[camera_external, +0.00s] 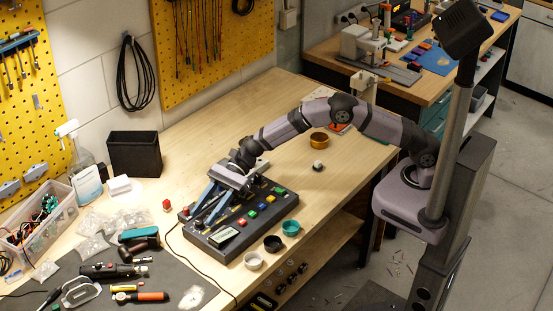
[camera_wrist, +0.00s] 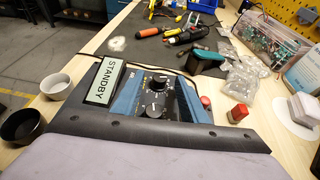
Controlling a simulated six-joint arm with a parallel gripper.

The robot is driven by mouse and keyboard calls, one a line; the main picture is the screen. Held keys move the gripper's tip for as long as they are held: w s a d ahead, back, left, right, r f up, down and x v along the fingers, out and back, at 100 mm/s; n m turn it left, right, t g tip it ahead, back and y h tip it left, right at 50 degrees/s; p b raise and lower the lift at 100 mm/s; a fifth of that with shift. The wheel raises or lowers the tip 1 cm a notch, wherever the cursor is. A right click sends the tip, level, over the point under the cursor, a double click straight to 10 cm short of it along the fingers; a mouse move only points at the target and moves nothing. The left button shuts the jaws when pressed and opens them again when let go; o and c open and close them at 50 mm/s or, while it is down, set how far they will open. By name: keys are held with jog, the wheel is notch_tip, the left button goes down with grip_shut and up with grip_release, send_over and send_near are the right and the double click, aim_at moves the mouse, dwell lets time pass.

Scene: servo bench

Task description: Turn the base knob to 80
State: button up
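The dark control console (camera_external: 265,211) stands on the wooden bench. In the wrist view, two black knobs show on its black panel: a farther knob (camera_wrist: 158,83) inside a white scale and a nearer knob (camera_wrist: 155,110). I cannot tell which is the base knob, and the scale numbers are too small to read. The console's display (camera_wrist: 104,82) reads STANDBY. My gripper (camera_wrist: 158,98) is over the panel, its blue fingers apart on either side of the knobs.
A white cup (camera_external: 253,261), a black cup (camera_external: 272,243) and a teal cup (camera_external: 291,228) stand along the console's front side. A red block (camera_external: 167,205) stands behind its left end. Tools and clear bags lie to the left. The bench right of the console is mostly clear.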

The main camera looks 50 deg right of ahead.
jog(key=shift+b+v, duration=0.8)
jog(key=shift+v, duration=2.05)
jog(key=d+r+n+h+p, duration=0.1)
jog(key=d, duration=0.2)
jog(key=s+d+r+n+h+p, duration=0.1)
jog(key=d+p, duration=0.1)
jog(key=d, duration=0.1)
jog(key=d+r+n+h+p, duration=0.1)
jog(key=d, duration=0.2)
jog(key=shift+s+d+p, duration=0.15)
jog(key=shift+s+p, duration=0.1)
jog(key=shift+p, duration=0.05)
jog(key=s+d+r+n+h+p, duration=0.2)
jog(key=s+d, duration=0.4)
jog(key=d, duration=0.6)
jog(key=s+d+r+n+h+p, duration=0.3)
jog(key=s+d+n+h+p, duration=0.2)
jog(key=d, duration=0.8)
jog(key=s+d+r+n+t+h+p, duration=0.1)
jog(key=s+d+n+p, duration=0.5)
jog(key=d, duration=0.7)
jog(key=s+r+n+h, duration=0.1)
jog(key=s+h, duration=0.1)
jog(key=shift+s+h, duration=0.2)
jog(key=shift+h, duration=0.1)
jog(key=shift+r, duration=0.15)
